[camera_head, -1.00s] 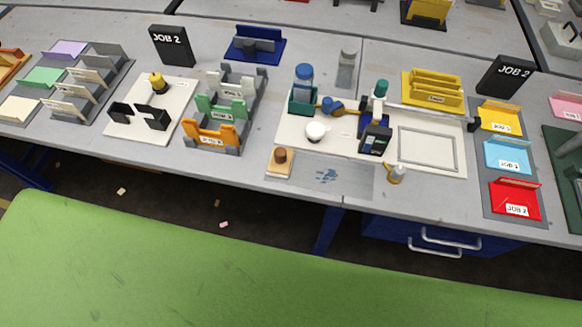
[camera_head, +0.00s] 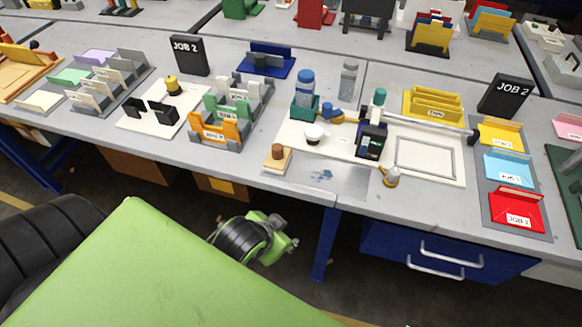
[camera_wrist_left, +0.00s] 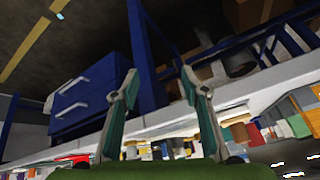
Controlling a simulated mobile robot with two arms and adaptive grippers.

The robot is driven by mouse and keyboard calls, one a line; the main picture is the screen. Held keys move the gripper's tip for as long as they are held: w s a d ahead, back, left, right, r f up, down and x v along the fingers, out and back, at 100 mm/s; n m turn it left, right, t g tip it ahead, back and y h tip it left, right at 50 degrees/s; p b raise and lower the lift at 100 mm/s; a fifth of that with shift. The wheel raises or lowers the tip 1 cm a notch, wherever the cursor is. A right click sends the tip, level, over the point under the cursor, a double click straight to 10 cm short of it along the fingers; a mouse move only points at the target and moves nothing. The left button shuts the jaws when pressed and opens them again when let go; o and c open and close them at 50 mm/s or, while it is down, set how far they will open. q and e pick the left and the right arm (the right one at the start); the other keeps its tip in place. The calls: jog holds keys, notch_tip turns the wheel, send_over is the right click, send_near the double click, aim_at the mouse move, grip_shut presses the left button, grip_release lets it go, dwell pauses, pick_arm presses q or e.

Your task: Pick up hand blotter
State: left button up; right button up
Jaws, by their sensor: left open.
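The hand blotter, which I take to be the small tan block with a brown knob (camera_head: 277,158), sits on the table near its front edge. It stands at the left edge of a grey plate (camera_head: 335,178) with blue ink marks. My left gripper (camera_wrist_left: 158,76) is open and empty in the left wrist view, its two fingers apart. In the head view my left arm's end shows low in front of the table, below and apart from the blotter; its fingers are hard to make out there. My right gripper is not in view.
A pen plotter (camera_head: 371,138) stands behind the plate, with a white cup (camera_head: 314,134) close behind the blotter. A small brass-based bottle (camera_head: 390,176) stands to the right. An orange and green sorter (camera_head: 213,130) is to the left. Blue drawers (camera_head: 447,253) hang under the table.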

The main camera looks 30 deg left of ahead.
pick_arm(q)
jog(key=w+d+r+m+t, duration=0.2)
jog(key=w+r+m+t, duration=0.35)
jog(key=w+r, duration=0.9)
jog(key=w+d+r+m+t+h, duration=0.4)
jog(key=w+r+t, duration=0.3)
jog(key=r, duration=0.4)
jog(key=d+r+m+h, duration=0.7)
jog(key=d+r+m, duration=0.2)
jog(key=s+d+r+m+g+h, duration=0.2)
jog(key=s+d+m+g+h, duration=0.4)
jog(key=d+m+g+h, duration=0.8)
jog(key=m+g+y, duration=0.5)
jog(key=m+y, duration=0.9)
jog(key=y, duration=1.2)
send_over(278, 147)
notch_tip(278, 147, down, 15)
jog(key=shift+n, duration=0.25)
notch_tip(278, 147, down, 8)
jog(key=shift+s+a+r+p, duration=0.1)
jog(key=shift+r+p, duration=0.1)
jog(key=shift+p, duration=0.25)
jog(key=shift+f+p, duration=0.85)
jog(key=shift+f, duration=1.9)
grip_shut()
